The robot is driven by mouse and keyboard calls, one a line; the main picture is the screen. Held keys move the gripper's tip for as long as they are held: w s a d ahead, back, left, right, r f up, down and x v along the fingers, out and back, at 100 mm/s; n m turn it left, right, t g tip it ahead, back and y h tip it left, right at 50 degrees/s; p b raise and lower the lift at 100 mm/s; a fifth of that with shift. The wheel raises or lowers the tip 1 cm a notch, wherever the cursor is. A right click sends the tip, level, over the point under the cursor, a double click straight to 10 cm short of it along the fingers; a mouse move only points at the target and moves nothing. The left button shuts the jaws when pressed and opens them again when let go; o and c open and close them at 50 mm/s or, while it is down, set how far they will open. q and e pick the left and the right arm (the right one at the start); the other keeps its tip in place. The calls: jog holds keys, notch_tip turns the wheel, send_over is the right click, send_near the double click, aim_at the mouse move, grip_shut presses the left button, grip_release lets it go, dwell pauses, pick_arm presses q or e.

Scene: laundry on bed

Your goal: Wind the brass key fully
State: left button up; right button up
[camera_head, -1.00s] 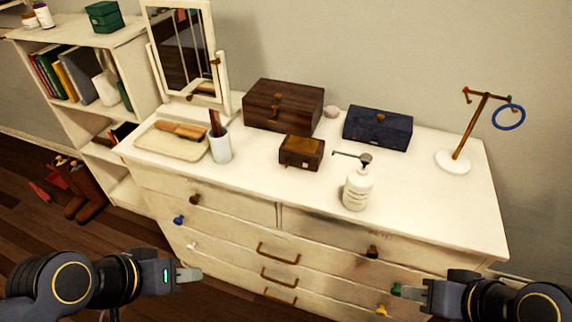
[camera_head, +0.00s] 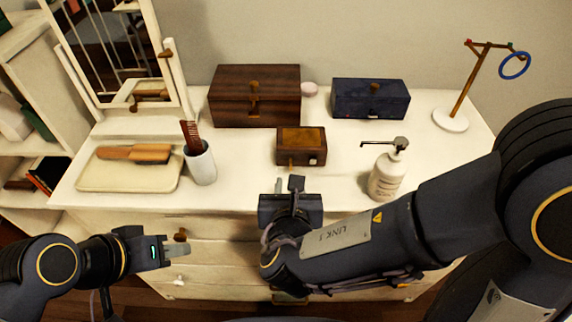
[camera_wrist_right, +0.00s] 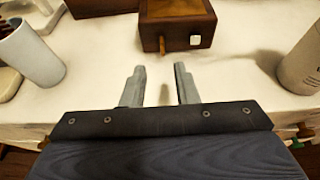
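A small wooden box (camera_head: 301,144) with a lighter brown panel on its lid sits near the dresser's front edge. A small brass key (camera_head: 290,163) sticks out of its front; it also shows in the right wrist view (camera_wrist_right: 162,44), beside a small white square (camera_wrist_right: 196,41). My right gripper (camera_head: 287,184) is just in front of the box and key, pointing at them. In the right wrist view its two fingers (camera_wrist_right: 159,72) are apart with nothing between them, short of the key. My left gripper (camera_head: 188,249) is in front of the dresser at left; its finger gap cannot be made out.
A white pump bottle (camera_head: 386,176) stands right of the box, close to my right arm. A white cup (camera_head: 201,164) with a comb stands left. A larger brown box (camera_head: 253,97) and a dark blue box (camera_head: 370,99) are behind. A ring stand (camera_head: 451,119) is at right.

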aim_at(291, 167)
jog(key=x, duration=0.7)
jog(key=shift+w+d+f, duration=0.1)
jog(key=shift+d, duration=0.05)
grip_shut()
